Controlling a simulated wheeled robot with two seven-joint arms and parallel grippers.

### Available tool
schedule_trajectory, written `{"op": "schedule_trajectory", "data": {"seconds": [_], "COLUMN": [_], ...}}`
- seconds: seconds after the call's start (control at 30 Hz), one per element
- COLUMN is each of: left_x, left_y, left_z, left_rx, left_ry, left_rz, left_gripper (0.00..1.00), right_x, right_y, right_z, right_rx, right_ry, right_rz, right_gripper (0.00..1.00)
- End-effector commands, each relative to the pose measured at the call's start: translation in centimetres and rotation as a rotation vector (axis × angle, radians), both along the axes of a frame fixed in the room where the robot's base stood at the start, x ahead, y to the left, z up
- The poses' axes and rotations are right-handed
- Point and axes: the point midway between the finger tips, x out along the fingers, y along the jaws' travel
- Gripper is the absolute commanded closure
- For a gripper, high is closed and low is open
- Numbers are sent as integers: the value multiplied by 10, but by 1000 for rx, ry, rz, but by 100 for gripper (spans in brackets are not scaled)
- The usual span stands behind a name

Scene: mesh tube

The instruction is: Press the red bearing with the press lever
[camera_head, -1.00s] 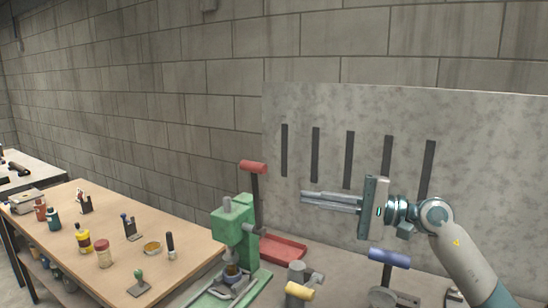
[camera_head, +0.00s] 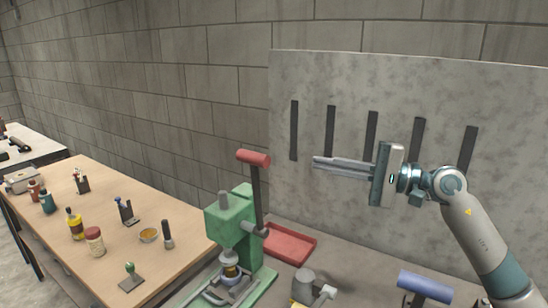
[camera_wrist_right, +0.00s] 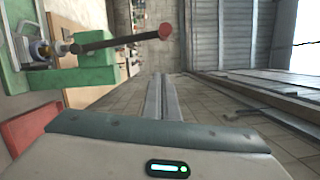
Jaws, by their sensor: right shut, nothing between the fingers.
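The green press (camera_head: 232,222) stands on the grey bench in the lower middle of the head view. Its lever is upright, a dark bar with a red handle (camera_head: 253,158) on top. A small ring-shaped part (camera_head: 230,270) sits under the press head; no red bearing can be made out. My right gripper (camera_head: 316,162) is shut and empty. It points left, with its fingertips to the right of the red handle at about its height in the picture, apart from it. The right wrist view shows the shut fingers (camera_wrist_right: 163,95) below the lever handle (camera_wrist_right: 165,31). My left gripper is not in view.
A red tray (camera_head: 290,245) lies behind the press. A blue-handled tool (camera_head: 425,287) and a grey device (camera_head: 304,283) stand at the front right. A wooden table (camera_head: 185,215) at left holds bottles and tools. A grey slotted panel (camera_head: 340,90) rises behind my right arm.

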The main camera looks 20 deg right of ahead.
Motion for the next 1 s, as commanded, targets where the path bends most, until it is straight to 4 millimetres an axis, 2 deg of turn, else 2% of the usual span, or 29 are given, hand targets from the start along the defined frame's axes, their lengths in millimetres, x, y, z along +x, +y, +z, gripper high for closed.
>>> {"op": "schedule_trajectory", "data": {"seconds": [0.27, 0.43, 1.0], "left_x": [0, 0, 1], "left_y": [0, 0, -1], "left_z": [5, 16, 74], "left_rx": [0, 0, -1], "left_ry": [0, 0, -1], "left_rz": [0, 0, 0], "left_gripper": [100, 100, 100], "right_x": [3, 11, 63], "right_y": [4, 15, 80], "right_z": [2, 5, 12], "right_rx": [2, 2, 3], "right_ry": [0, 0, 0], "right_rz": [1, 2, 2], "right_gripper": [100, 100, 100]}}
